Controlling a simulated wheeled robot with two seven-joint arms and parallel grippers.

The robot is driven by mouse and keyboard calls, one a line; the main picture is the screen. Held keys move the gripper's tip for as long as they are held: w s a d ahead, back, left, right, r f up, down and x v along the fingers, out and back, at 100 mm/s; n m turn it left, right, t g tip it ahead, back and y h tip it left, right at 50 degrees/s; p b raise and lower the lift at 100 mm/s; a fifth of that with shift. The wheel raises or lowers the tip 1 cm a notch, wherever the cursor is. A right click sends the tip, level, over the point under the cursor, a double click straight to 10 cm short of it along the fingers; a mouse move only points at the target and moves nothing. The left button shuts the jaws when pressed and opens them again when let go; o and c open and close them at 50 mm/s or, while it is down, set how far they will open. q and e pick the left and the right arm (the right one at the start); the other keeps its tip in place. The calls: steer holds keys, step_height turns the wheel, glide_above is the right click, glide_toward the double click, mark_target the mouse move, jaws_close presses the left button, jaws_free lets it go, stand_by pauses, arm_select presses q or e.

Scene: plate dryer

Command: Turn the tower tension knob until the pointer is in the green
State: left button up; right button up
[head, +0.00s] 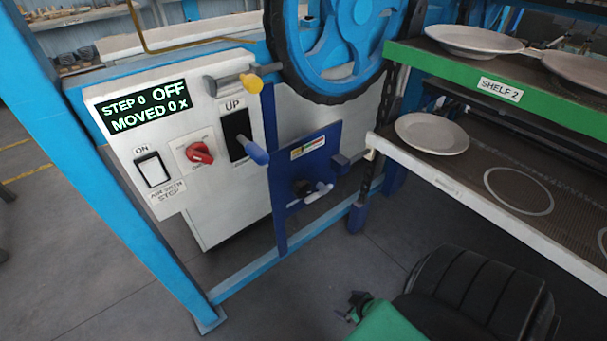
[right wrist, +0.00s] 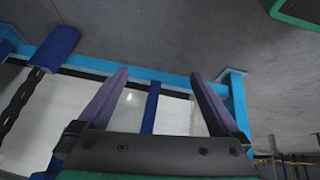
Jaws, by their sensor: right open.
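A dark blue panel (head: 325,160) stands low on the frame, right of the control box. A small coloured scale (head: 309,147) is near its top; the pointer's position on it is too small to tell. Below it is a dark knob (head: 302,187) with a pale handle (head: 319,192) beside it. My right gripper (head: 357,306) is low in the head view, below and to the right of the panel, apart from it. In the right wrist view its two purple fingers (right wrist: 157,76) are spread, with nothing between them. My left gripper is not in view.
The control box (head: 215,190) has a display reading STEP 0 OFF, MOVED 0 x, a red rotary switch (head: 199,153) and levers. A blue wheel (head: 345,40) is above. Shelves with plates (head: 432,134) stand right. A blue floor rail (head: 290,240) runs below the panel.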

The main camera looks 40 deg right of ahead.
steer(key=w+d+r+t+b, duration=0.2)
steer(key=w+d+t+b, duration=0.25)
steer(key=w+d, duration=0.35)
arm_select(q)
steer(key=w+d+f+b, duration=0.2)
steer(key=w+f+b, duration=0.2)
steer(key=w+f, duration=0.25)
arm_select(e)
steer(key=n+t+b, duration=0.1)
steer(key=t+b, duration=0.2)
steer(key=t, duration=0.4)
glide_toward(305, 192)
steer(key=w+b, duration=0.1)
steer(key=w, duration=0.2)
steer(key=w+b, duration=0.1)
steer(key=w, duration=0.3)
steer(key=w+b, duration=0.1)
steer(key=w, duration=0.3)
steer(key=shift+d+f+b, duration=0.1)
steer(key=shift+d+b, duration=0.25)
steer(key=shift+d, duration=0.05)
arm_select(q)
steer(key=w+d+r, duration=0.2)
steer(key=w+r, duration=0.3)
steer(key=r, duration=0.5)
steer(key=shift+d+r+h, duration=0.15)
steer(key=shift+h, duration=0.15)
arm_select(e)
steer(key=shift+w, duration=0.25)
